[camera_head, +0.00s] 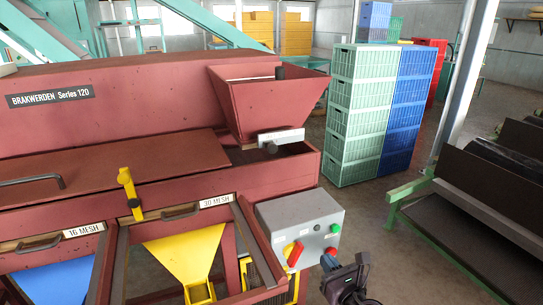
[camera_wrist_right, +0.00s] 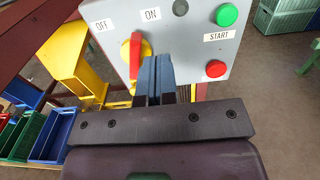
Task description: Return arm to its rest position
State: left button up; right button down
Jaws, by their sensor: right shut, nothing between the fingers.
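My right gripper (camera_head: 328,262) is at the lower middle of the head view, just in front of the grey control box (camera_head: 298,215). In the right wrist view the gripper (camera_wrist_right: 157,72) has its two dark blue fingers pressed together, with nothing between them. The fingertips overlap the lower part of the box, just right of the red handle on the yellow rotary switch (camera_wrist_right: 135,58). I cannot tell whether they touch it. In the head view the switch (camera_head: 292,254) is left of the gripper. My left gripper is not in view.
The red sorter (camera_head: 110,120) with its hopper (camera_head: 262,100) fills the left. The box carries a green button (camera_wrist_right: 228,15) and a red button (camera_wrist_right: 215,68). Stacked green crates (camera_head: 355,110) stand behind. A dark conveyor (camera_head: 480,225) is at right. Floor between is clear.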

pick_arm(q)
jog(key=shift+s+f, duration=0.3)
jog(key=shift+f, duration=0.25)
pick_arm(e)
jog(key=s+d+f+n+g+h, duration=0.1)
jog(key=s+d+f+n+h, duration=0.1)
jog(key=s+n, duration=0.6)
jog(key=s+d+f+n+g+h, duration=0.2)
jog(key=s+d+f+n, duration=0.3)
jog(key=n, duration=0.9)
jog(key=s+d+f+n+g+h, duration=0.2)
jog(key=s+d+f+n, duration=0.2)
jog(key=s+n, duration=0.7)
notch_tip(320, 180, down, 3)
jog(key=shift+s+d+r, duration=0.1)
jog(key=shift+s+d, duration=0.1)
jog(key=shift+s, duration=0.15)
jog(key=shift+w, duration=0.1)
